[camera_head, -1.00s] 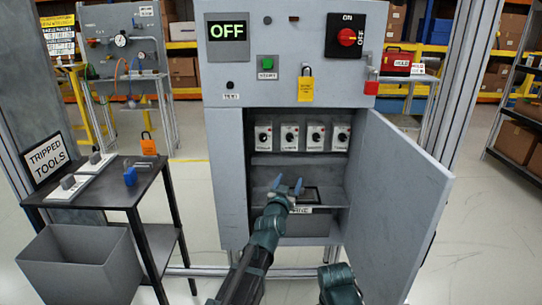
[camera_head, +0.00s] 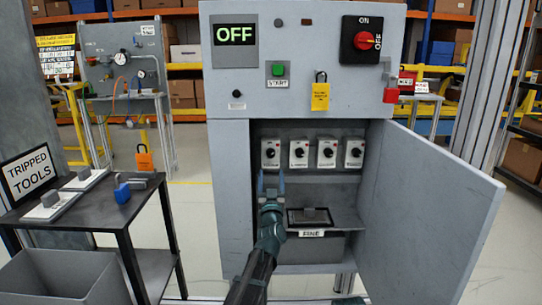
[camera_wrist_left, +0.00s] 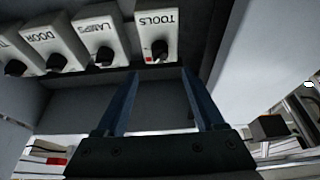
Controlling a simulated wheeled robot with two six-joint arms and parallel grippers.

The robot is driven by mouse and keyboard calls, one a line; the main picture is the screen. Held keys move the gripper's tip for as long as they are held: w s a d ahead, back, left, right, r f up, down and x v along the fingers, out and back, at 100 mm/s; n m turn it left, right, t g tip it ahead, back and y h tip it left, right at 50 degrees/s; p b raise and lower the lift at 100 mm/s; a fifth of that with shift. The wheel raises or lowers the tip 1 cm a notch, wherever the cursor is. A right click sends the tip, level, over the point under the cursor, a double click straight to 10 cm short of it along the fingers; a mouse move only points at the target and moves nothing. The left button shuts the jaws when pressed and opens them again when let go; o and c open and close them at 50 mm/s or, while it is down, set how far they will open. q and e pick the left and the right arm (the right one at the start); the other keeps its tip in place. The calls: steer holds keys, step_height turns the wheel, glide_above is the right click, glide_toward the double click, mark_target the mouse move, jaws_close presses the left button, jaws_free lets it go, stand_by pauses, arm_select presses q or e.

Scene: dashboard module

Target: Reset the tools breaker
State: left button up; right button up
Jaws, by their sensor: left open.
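The TOOLS breaker (camera_wrist_left: 157,35) is a pale box with a black knob and a small red mark beside the knob; its label appears upside down in the left wrist view. In the head view it is the leftmost breaker (camera_head: 270,152) of the row inside the open cabinet. My left gripper (camera_head: 270,184) is open and empty, just below that breaker. In the left wrist view its two blue fingers (camera_wrist_left: 160,75) point toward the knob, apart from it.
Other breakers (camera_wrist_left: 97,35) sit beside TOOLS. The cabinet door (camera_head: 425,215) stands open to the right. Below the breakers is a shelf with a dark tray (camera_head: 310,217). A display (camera_head: 234,34) reads OFF. A TRIPPED TOOLS table (camera_head: 100,210) and a grey bin (camera_head: 65,278) stand left.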

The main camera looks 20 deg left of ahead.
mark_target(271, 155)
arm_select(q)
steer(key=p+x, duration=0.3)
steer(key=x, duration=0.6)
steer(key=shift+w+r, duration=0.1)
steer(key=shift+w, duration=0.05)
jaws_close()
